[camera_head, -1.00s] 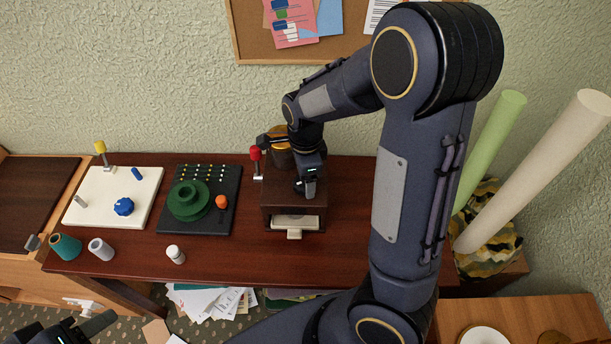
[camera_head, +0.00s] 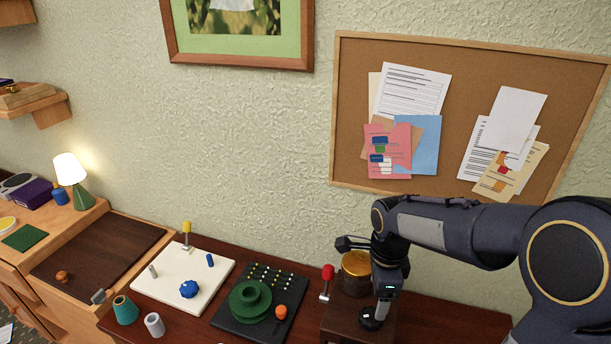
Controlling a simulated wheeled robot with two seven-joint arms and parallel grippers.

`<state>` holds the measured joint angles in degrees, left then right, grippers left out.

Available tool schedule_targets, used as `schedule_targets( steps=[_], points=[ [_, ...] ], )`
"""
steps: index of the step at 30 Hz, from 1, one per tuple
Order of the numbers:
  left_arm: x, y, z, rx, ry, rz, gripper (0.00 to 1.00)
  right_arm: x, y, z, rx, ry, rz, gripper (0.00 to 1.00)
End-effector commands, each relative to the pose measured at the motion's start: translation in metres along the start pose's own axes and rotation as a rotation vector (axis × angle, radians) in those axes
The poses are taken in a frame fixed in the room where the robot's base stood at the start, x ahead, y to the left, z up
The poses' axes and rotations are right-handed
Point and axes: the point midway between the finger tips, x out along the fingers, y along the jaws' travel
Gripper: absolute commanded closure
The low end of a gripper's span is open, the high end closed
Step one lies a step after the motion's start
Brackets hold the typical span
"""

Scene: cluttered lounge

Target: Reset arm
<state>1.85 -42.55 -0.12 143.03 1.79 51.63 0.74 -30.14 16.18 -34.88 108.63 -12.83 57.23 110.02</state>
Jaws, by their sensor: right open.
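My right arm comes in from the right, and my right gripper (camera_head: 359,281) is over the dark brown wooden box (camera_head: 340,325) on the desk. Its jaws are open, one finger at the back and one at the front. A brown jar with a gold lid (camera_head: 357,263) is beside the fingers; I cannot tell whether they touch it. Nothing is seen held. My left gripper is out of view.
A red-topped lever (camera_head: 327,273) stands close left of the gripper. A black board with a green knob (camera_head: 250,300) and a white board (camera_head: 185,278) lie further left. A corkboard (camera_head: 462,80) hangs behind the arm. Space above the desk's left side is free.

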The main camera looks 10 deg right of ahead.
Motion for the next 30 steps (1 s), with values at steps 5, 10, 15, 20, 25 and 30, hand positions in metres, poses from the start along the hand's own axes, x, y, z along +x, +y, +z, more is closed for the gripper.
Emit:
schedule_targets(
  steps=[5,10,15,20,25,30],
  points=[
    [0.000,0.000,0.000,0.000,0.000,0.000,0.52,-0.011,0.020,-0.003,-0.164,-0.104,-0.016,0.27],
    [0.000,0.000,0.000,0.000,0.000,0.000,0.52,-0.038,0.070,-0.007,-0.598,-0.275,-0.166,0.27],
    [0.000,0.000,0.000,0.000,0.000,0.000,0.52,-0.060,0.123,-0.007,-1.085,-0.276,-0.422,0.27],
    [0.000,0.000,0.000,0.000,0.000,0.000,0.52,-0.065,0.158,-0.006,-1.437,-0.145,-0.596,0.27],
    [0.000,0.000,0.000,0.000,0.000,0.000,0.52,-0.063,0.174,-0.004,-1.624,-0.033,-0.665,0.27],
    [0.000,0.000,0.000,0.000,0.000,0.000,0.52,-0.062,0.176,-0.004,-1.649,-0.017,-0.671,0.27]
  ],
)
